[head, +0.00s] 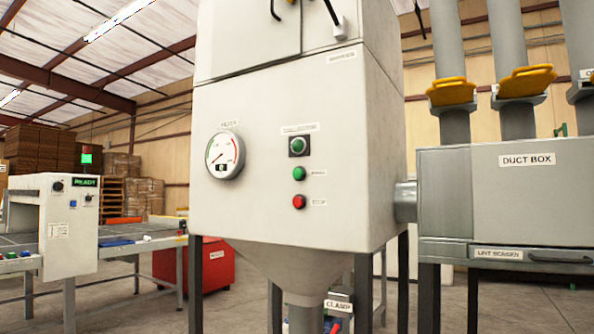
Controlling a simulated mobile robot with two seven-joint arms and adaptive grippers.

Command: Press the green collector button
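The collector cabinet (350,120) is a large light-grey box on dark legs, in the middle of the head view. On its front, under a label that seems to read COLLECTOR, is a round green knob or lamp (298,146) in a dark square frame. Below it is a smaller green button (299,173) with a small label too blurred to read surely. Under that is a red button (299,202) labelled STOP. Nothing covers these controls. Neither of my grippers is in view.
A round gauge (225,155) sits left of the buttons. The duct box (445,190) with yellow-handled gates stands right. A conveyor machine (68,215) with a green READY display stands left. A red bin (209,265) is behind the cabinet. Open floor shows at lower left.

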